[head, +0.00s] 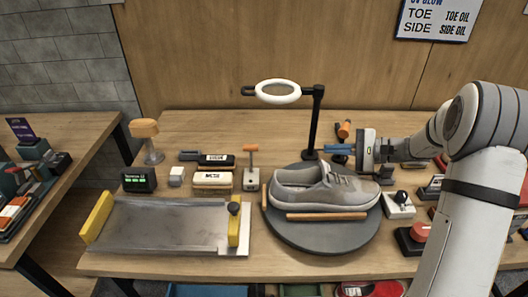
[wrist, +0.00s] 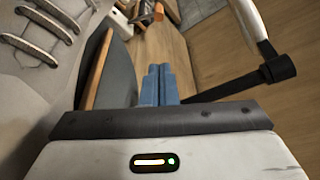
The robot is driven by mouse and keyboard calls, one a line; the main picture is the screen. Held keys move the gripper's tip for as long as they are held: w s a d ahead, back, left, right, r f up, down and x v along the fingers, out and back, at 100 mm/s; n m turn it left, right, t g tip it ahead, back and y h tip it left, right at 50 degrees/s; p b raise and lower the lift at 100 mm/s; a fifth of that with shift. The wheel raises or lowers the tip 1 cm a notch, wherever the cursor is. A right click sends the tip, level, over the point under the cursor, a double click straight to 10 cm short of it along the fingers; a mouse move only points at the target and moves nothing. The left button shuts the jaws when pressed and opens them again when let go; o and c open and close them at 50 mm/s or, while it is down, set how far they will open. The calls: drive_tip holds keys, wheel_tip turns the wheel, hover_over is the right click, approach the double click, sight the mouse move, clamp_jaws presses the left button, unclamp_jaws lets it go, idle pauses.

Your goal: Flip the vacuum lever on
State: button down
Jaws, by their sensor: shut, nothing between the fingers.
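An orange tip, probably the same handle (wrist: 158,11), shows at the top of the wrist view. My gripper (head: 331,149) is at the right, above the far side of the sneaker, its blue fingers pointing left. The fingers (wrist: 160,72) are together and empty, well apart from the lever. A second switch box with a black knob (head: 402,197) sits right of the sneaker.
A grey sneaker (head: 325,183) lies on a round dark turntable (head: 320,238). A black lamp post (head: 316,122) with a white ring (head: 278,92) stands behind it, near my fingers. Brushes (head: 212,179) and a metal tray with yellow ends (head: 165,225) are at the left.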

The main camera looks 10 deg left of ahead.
drive_tip(key=p, duration=0.2)
approach(251, 159)
drive_tip(key=w+a, duration=0.1)
drive_tip(key=a, duration=0.1)
drive_tip(key=w+a, duration=0.3)
drive_tip(key=a, duration=0.1)
drive_tip(key=shift+w+a, duration=0.25)
drive_tip(key=shift+a, duration=0.05)
